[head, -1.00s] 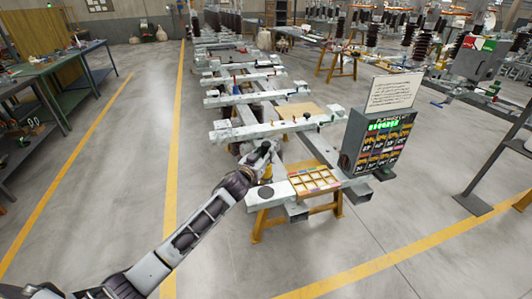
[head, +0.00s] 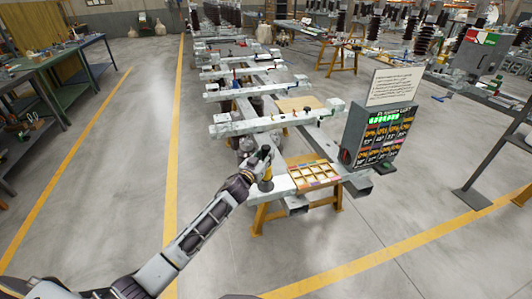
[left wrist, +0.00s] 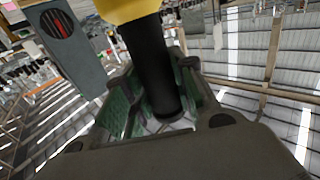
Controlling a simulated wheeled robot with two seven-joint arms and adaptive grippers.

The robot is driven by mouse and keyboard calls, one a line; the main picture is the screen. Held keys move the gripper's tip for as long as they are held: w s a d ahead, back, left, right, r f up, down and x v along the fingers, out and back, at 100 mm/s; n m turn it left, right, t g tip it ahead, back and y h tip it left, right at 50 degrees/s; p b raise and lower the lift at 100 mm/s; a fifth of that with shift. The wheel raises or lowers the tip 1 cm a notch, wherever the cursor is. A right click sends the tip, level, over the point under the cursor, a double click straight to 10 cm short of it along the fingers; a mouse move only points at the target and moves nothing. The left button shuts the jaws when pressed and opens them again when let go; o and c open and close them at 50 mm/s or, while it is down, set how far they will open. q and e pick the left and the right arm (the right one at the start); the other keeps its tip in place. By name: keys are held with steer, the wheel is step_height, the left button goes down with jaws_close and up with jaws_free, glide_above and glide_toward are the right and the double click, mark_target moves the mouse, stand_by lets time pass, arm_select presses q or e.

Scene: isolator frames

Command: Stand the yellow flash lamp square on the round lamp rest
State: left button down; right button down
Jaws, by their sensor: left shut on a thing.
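The yellow flash lamp (head: 267,174) is in my left gripper (head: 262,160), over the near left end of the pale bench beam. In the left wrist view, the lamp's black barrel (left wrist: 150,65) runs between the two fingers, and part of its yellow end shows at the top edge. The round lamp rest (head: 265,187) is a dark disc right below the lamp in the head view. I cannot tell whether the lamp touches it or hangs just above. The gripper hides the lamp's upper part. My right gripper is out of view.
A sectioned wooden tray (head: 314,174) lies just right of the rest. A grey cabinet (head: 378,137) with a lit display and a sign (head: 394,87) stands farther right. Long pale crossbars (head: 276,119) lie behind. The floor at left is clear.

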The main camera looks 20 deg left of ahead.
arm_select(q)
steer(key=shift+f, duration=0.75)
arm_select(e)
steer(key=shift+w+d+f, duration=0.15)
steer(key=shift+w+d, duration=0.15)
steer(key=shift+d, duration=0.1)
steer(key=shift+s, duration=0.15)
arm_select(q)
steer(key=c, duration=1.6)
jaws_free()
steer(key=shift+f, duration=0.35)
steer(key=shift+o, duration=2.2)
steer(key=shift+s, duration=0.1)
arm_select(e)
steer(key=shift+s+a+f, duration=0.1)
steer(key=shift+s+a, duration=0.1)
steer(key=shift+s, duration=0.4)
